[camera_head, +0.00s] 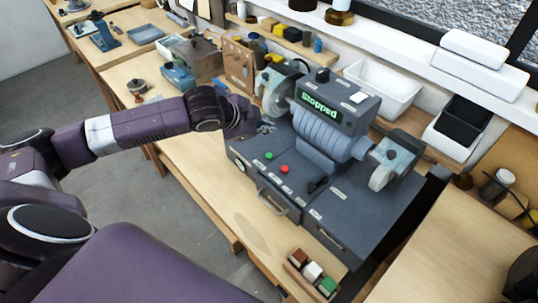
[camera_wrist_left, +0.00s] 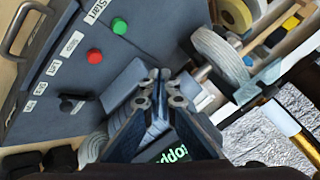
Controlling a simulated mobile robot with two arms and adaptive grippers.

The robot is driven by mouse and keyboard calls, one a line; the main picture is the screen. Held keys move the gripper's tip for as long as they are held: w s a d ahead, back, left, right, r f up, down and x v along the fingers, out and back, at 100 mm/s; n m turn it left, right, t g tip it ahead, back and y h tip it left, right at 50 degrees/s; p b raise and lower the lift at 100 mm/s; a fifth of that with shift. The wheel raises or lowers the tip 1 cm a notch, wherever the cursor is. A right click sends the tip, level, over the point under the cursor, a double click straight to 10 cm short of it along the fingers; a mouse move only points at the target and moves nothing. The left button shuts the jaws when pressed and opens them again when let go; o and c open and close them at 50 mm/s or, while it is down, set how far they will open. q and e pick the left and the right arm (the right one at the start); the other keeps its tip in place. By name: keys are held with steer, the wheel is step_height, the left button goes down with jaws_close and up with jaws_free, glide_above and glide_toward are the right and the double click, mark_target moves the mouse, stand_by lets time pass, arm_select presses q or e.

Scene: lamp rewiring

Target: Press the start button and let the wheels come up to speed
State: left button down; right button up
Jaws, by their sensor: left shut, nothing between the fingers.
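A dark grey bench grinder (camera_head: 330,210) stands on the wooden bench, and its display (camera_head: 319,109) reads "Stopped". The green start button (camera_head: 269,155) is on the sloped front panel, left of the red button (camera_head: 285,169). In the left wrist view the green button (camera_wrist_left: 119,27) and red button (camera_wrist_left: 95,57) lie up and left of the fingertips. The left wheel (camera_head: 277,92) and right wheel (camera_head: 383,172) flank the motor housing. My left gripper (camera_head: 266,127) is shut and empty, near the panel's back left, apart from the green button. My right gripper is out of view.
A black knob (camera_head: 317,185) is right of the red button. A small tray of coloured blocks (camera_head: 313,272) sits at the bench's front edge. White bins (camera_head: 381,88) stand behind the grinder. A wooden box (camera_head: 240,65) and other items are to the left.

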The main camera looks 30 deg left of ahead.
arm_select(q)
steer(key=f+b, duration=0.1)
steer(key=b, duration=0.7)
glide_above(268, 156)
step_height(268, 156, down, 7)
steer(key=shift+s+r, duration=0.1)
steer(key=shift+f, duration=0.45)
steer(key=shift+f, duration=0.15)
stand_by(0.5)
steer(key=shift+f, duration=0.25)
